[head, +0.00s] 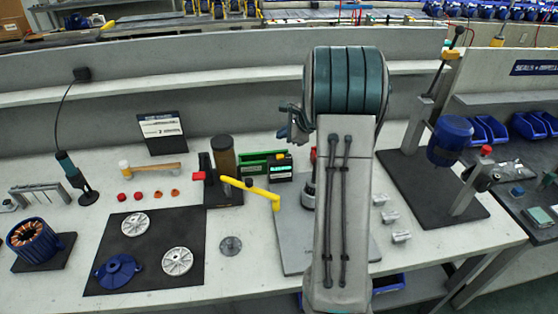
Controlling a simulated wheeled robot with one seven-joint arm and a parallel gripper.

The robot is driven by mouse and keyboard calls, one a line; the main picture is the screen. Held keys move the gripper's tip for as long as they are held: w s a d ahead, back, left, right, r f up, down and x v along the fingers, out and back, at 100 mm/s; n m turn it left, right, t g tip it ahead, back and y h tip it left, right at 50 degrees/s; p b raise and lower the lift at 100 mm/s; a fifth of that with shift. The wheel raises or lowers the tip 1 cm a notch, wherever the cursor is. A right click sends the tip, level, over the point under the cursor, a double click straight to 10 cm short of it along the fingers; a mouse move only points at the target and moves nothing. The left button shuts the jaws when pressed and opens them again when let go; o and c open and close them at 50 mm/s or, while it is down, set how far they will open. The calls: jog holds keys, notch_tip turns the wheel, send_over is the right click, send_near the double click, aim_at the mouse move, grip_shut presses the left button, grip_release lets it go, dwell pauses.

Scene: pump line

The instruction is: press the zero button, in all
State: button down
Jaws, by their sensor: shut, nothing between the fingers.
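A small dark box with a lit green display (281,169) stands at the back middle of the bench, beside a grey plate (290,243). Small marks show on its front, but they are too small to read, so I cannot tell which is the zero button. My gripper (291,128) shows only in part, at the left of my arm's large teal-banded joint. It is shut and empty, and appears above and behind the display box in the picture. My arm hides the rest of it and part of the grey plate.
A yellow bar handle (250,190) reaches close to the display box. A red-topped fixture (309,185) stands partly behind my arm. A black mat (140,230) with wheels lies left. Metal blocks (390,217) and a press with a blue motor (450,140) are right.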

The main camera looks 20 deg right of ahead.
aim_at(283, 157)
jog(key=shift+f+b, duration=1.85)
jog(key=shift+f, duration=0.85)
jog(key=shift+f+b, duration=0.4)
jog(key=shift+b, duration=0.15)
jog(key=shift+f+b, duration=0.45)
jog(key=shift+r, duration=0.1)
dwell(0.5)
jog(key=shift+r+p, duration=0.6)
jog(key=shift+r, duration=0.2)
jog(key=shift+r+p, duration=1.8)
jog(key=shift+r, duration=0.75)
jog(key=shift+f, duration=0.1)
